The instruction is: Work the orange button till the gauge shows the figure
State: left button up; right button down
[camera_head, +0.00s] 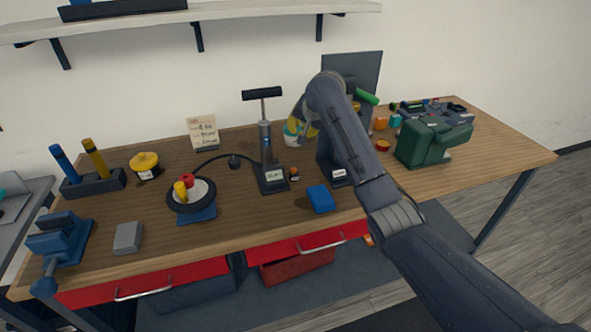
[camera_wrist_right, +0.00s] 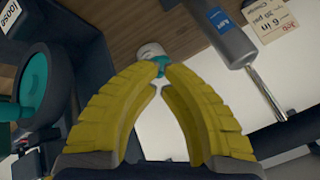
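A black upright pump (camera_head: 266,145) stands mid-bench, with a small pale display (camera_head: 273,176) on its base; its figures are too small to read. A small orange knob (camera_head: 294,172) sits just right of the base; I cannot tell for sure that it is the button. A note card (camera_head: 203,132) stands behind the bench's left half and shows in the wrist view (camera_wrist_right: 275,22), reading about "6 in, 35 psi". My right gripper (camera_head: 292,138) has yellow fingers close together at a white-and-teal thing (camera_wrist_right: 152,50); whether they hold it is unclear. My left gripper is out of view.
A dark stand (camera_head: 338,178) with a pale label is partly behind my right arm. A blue block (camera_head: 321,199) lies in front of it. A wheel (camera_head: 191,198) joins a hose left of the pump. A green block-shaped machine (camera_head: 433,140) stands right. The front bench middle is fairly clear.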

jog(key=shift+s+a+f, duration=0.2)
jog(key=shift+a+f, duration=0.25)
jog(key=shift+a, duration=0.2)
jog(key=shift+s+a+f, duration=0.15)
jog(key=shift+a+f, duration=0.25)
jog(key=shift+a, duration=0.2)
jog(key=shift+f, duration=0.15)
jog(key=shift+f, duration=4.25)
jog(key=shift+f, duration=0.95)
jog(key=shift+r, duration=0.95)
jog(key=shift+r, duration=2.5)
